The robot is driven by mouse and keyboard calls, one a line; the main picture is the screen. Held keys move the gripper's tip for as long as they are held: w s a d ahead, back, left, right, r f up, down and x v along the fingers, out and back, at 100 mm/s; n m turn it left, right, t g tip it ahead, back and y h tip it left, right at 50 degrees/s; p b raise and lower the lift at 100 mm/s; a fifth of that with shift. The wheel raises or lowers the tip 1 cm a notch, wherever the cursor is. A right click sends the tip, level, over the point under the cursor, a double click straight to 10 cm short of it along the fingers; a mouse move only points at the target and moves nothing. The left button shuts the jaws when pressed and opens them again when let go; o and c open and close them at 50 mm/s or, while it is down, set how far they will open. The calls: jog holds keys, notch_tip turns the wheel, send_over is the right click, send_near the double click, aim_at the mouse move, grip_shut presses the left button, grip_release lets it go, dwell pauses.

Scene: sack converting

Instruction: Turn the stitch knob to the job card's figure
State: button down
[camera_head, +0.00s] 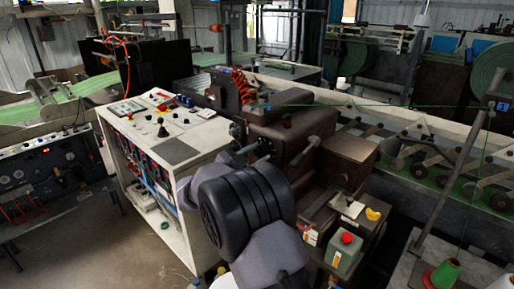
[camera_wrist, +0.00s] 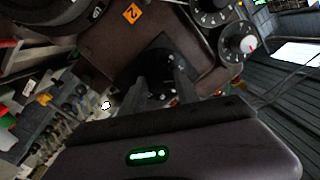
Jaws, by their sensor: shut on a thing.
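In the wrist view my gripper (camera_wrist: 160,88) has its two dark fingers on either side of a round black knob (camera_wrist: 158,66) on the brown machine face. It is shut on this knob, whose white marks are partly hidden by the fingers, so I cannot read its setting. In the head view the brown sewing machine (camera_head: 310,120) stands at the centre, and my arm reaches its left end. My gripper (camera_head: 258,146) is small and dark there, and the knob is hidden. A pale card (camera_head: 350,208) lies on the machine's lower ledge; I cannot read it or tell whether it is the job card.
Two other black dials, an upper one (camera_wrist: 212,12) and a lower one (camera_wrist: 239,42), sit right of the held knob. An orange "2" label (camera_wrist: 131,13) is above left. A white control cabinet (camera_head: 165,140) stands left of my arm. A red-button box (camera_head: 345,248) is at front right.

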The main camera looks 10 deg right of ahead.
jog(key=n+p, duration=0.4)
jog(key=p, duration=0.1)
jog(key=n+p, duration=0.2)
jog(key=p, duration=0.1)
jog(key=shift+r, duration=0.3)
jog(key=n+g+p, duration=0.1)
jog(key=n+p, duration=0.3)
jog(key=n, duration=0.1)
jog(key=shift+f, duration=0.15)
jog(key=shift+f+p, duration=0.1)
jog(key=shift+p, duration=0.25)
jog(key=c, duration=0.9)
grip_release()
jog(key=shift+a, duration=0.1)
jog(key=p+v, duration=0.1)
jog(key=v, duration=1.6)
jog(key=shift+s+a, duration=0.1)
